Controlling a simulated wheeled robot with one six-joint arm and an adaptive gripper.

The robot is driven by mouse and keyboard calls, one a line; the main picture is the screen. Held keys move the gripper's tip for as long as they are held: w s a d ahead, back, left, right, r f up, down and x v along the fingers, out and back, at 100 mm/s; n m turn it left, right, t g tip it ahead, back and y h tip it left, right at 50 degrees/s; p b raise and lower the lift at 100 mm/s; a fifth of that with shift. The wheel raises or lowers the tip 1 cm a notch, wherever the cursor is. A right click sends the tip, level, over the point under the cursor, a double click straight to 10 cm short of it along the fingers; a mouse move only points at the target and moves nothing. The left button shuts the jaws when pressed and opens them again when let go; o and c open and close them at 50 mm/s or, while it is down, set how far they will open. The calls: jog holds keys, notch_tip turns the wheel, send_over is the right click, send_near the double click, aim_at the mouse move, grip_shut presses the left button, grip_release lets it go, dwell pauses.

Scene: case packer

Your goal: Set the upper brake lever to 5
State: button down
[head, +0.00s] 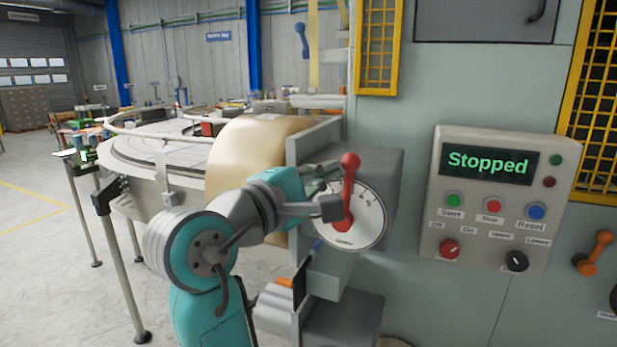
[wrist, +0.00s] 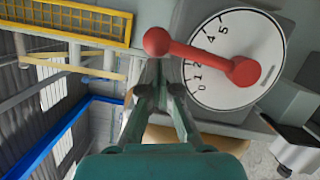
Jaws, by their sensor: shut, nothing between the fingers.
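A red lever (head: 350,185) with a ball knob stands on a round white dial (head: 370,222) on a grey housing. Its small label cannot be read. In the wrist view the red lever (wrist: 195,54) crosses the dial (wrist: 235,93) scale between 2 and 4, covering the mark there; 4 and 5 lie beyond it. My gripper (head: 332,207) is shut and empty, left of the lever in the head view. In the wrist view my gripper's fingertips (wrist: 163,68) are by the lever's knob end, on the low-number side. Whether they touch it cannot be told.
Right of the dial is a control panel (head: 495,200) reading "Stopped", with buttons and knobs. An orange lever (head: 598,252) is at the far right, and a blue lever (head: 302,40) is at upper left. A beige roller (head: 238,150) and round table (head: 135,152) stand left behind my arm.

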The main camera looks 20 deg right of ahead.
jog(key=shift+s+d, duration=0.1)
jog(key=shift+d, duration=0.05)
dwell(0.3)
jog(key=shift+s+d+m, duration=0.15)
jog(key=shift+d+m, duration=0.05)
jog(key=shift+m, duration=0.2)
jog(key=shift+s+d+r, duration=0.1)
jog(key=shift+s+d+m+g, duration=0.35)
jog(key=shift+d+m, duration=0.1)
jog(key=shift+m, duration=0.35)
jog(key=shift+s+d+f+m+y, duration=0.2)
jog(key=shift+s+d+m+y, duration=0.05)
jog(key=shift+s+d+m, duration=0.35)
jog(key=shift+s+d+f+m+y, duration=0.2)
jog(key=shift+s+d+m, duration=0.25)
jog(key=shift+d, duration=0.2)
jog(key=shift+s+d+f+m+y, duration=0.2)
jog(key=shift+s+d+m+y, duration=0.05)
jog(key=shift+s+d+m, duration=0.35)
jog(key=shift+d, duration=0.1)
jog(key=shift+w, duration=0.1)
